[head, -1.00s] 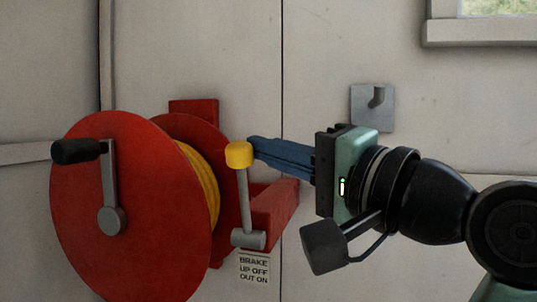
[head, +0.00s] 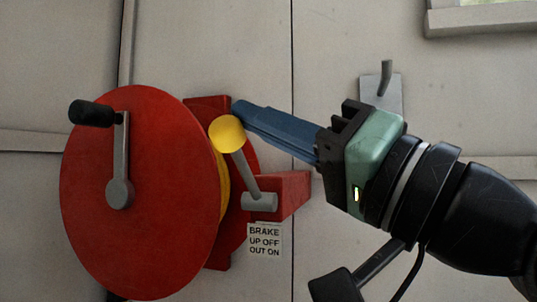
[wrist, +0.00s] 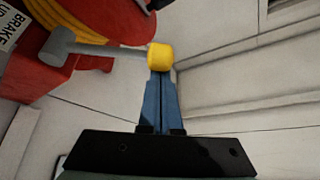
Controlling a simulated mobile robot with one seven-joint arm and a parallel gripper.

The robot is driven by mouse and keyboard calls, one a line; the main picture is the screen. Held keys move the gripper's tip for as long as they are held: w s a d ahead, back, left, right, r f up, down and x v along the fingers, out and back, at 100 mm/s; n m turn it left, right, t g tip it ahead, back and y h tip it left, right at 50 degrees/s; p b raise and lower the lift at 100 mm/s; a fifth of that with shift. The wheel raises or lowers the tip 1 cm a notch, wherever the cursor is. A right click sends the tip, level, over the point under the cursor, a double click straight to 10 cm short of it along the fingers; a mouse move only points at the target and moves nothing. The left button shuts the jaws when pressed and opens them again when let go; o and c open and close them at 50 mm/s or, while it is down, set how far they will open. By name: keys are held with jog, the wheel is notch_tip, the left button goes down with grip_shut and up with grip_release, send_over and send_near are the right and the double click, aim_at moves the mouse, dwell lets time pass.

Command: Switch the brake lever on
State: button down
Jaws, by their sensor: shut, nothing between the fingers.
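The brake lever is a grey rod (head: 244,172) with a yellow knob (head: 227,133), hinged on a grey pivot (head: 260,202) at a red bracket. It leans out from the wall and up to the left. My gripper (head: 238,109) is shut and empty, its blue fingertips just behind and above the knob on the wall side. In the wrist view the knob (wrist: 160,57) covers the fingertips, which look to be against it; contact is not certain. A label (head: 264,240) below the pivot reads "BRAKE UP OFF OUT ON".
A red reel (head: 140,200) with yellow hose and a black-handled crank (head: 92,113) stands close on the left. The red bracket (head: 290,193) lies below my fingers. A grey wall plate with a hook (head: 382,92) is behind my gripper. Bare wall lies above.

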aim_at(221, 144)
jog(key=f+n+y+b, duration=0.1)
jog(key=n, duration=0.1)
jog(key=s+f+n+g+y+b, duration=0.1)
jog(key=n+b, duration=0.1)
jog(key=s+f+n+g+y+b, duration=0.1)
jog(key=b, duration=0.1)
jog(key=shift+a+f+n, duration=0.35)
jog(key=shift+n, duration=0.05)
jog(key=shift+s+a+f+n+g+y+b, duration=0.1)
jog(key=shift+s+f+n+g+y+b, duration=0.25)
jog(key=shift+f+n+g+b, duration=0.5)
jog(key=shift+s+a+f+n+g+y+b, duration=0.1)
jog(key=shift+s+f+n+g+y+b, duration=0.3)
jog(key=shift+n+b, duration=0.75)
jog(key=shift+w+f, duration=0.1)
jog(key=shift+f, duration=0.05)
